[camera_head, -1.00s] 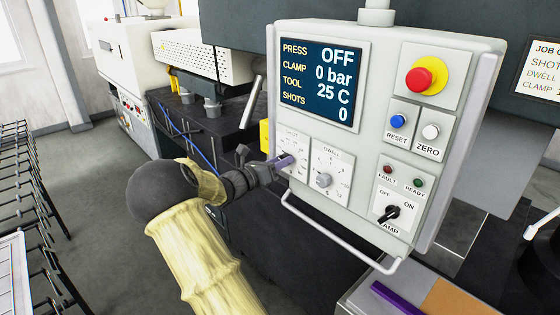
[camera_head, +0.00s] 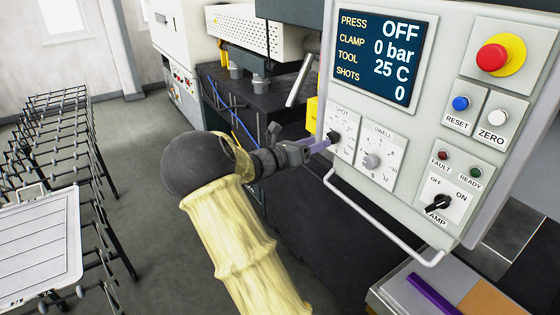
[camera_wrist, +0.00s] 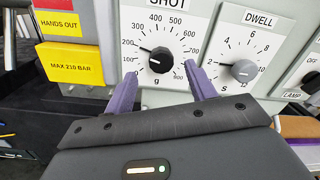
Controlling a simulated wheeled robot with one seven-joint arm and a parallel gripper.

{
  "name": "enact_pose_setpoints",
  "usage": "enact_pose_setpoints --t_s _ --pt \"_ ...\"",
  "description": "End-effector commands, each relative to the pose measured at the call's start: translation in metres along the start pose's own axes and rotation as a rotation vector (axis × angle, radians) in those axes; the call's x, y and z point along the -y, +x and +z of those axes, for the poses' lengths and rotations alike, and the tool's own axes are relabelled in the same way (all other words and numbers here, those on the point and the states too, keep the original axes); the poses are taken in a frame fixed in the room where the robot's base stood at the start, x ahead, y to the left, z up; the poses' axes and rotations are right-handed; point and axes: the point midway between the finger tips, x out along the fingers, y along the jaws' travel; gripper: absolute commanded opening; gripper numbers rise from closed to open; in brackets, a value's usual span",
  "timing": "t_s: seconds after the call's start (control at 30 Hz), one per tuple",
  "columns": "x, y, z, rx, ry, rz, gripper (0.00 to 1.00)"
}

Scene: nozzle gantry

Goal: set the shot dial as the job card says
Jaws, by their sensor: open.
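The shot dial (camera_wrist: 161,60) is a black knob on a white plate with a scale from 0 to 800 g. In the head view the knob (camera_head: 333,137) shows at the panel's lower left. My gripper (camera_wrist: 163,87) is open, with purple fingers low on either side of the knob and nothing between them. In the head view my gripper (camera_head: 318,145) reaches the dial from the left; I cannot tell whether it touches. The job card is not in view now.
The dwell dial (camera_head: 371,161) sits just right of the shot dial. A handrail (camera_head: 385,228) runs below the panel. The red stop button (camera_head: 493,57), reset (camera_head: 461,103), zero (camera_head: 498,117) and lamp switch (camera_head: 438,203) are further right. The display (camera_head: 382,57) reads OFF, shots 0.

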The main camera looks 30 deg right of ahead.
Motion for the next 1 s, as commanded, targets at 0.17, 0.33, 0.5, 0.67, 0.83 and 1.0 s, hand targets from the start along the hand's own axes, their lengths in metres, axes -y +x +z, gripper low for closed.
enact_pose_setpoints --t_s 0.17,0.33,0.5,0.67,0.83,1.0 --pt "-0.002 -0.038 -0.004 0.001 0.001 0.005 0.56" --pt "-0.002 -0.072 -0.003 0.001 0.002 0.005 0.56" --pt "-0.002 -0.104 -0.003 0.000 0.001 0.004 0.56" --pt "-0.001 -0.123 -0.001 0.001 0.000 0.001 0.56" --pt "0.000 -0.129 0.000 0.000 -0.001 -0.001 0.56" --pt "0.000 -0.128 0.000 0.000 -0.001 -0.001 0.56"
